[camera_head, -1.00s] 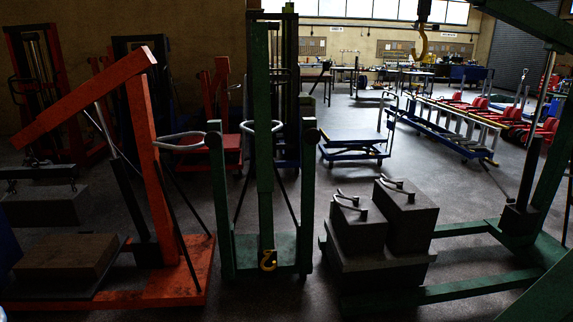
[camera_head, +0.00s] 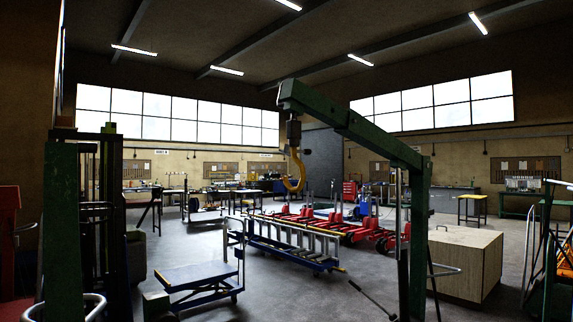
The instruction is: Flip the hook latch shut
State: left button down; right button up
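A yellow-orange hook (camera_head: 302,172) hangs from a dark block (camera_head: 294,131) under the end of a green crane boom (camera_head: 350,126), near the middle of the head view. Its curved lower part bends round to the left. The latch is too small and dark to make out, so I cannot tell whether it is open or shut. Neither of my grippers is in view.
The green crane post (camera_head: 418,230) stands right of centre, beside a wooden crate (camera_head: 466,262). A blue lift table (camera_head: 196,275) stands at lower left. Red trolley jacks (camera_head: 380,236) stand behind the hook. A dark green lift (camera_head: 62,225) fills the left.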

aim_at(286, 147)
jog(key=i+j+z, duration=0.1)
jog(key=j, duration=0.2)
jog(key=i+j, duration=0.8)
jog(key=j, duration=0.2)
jog(key=z, duration=1.3)
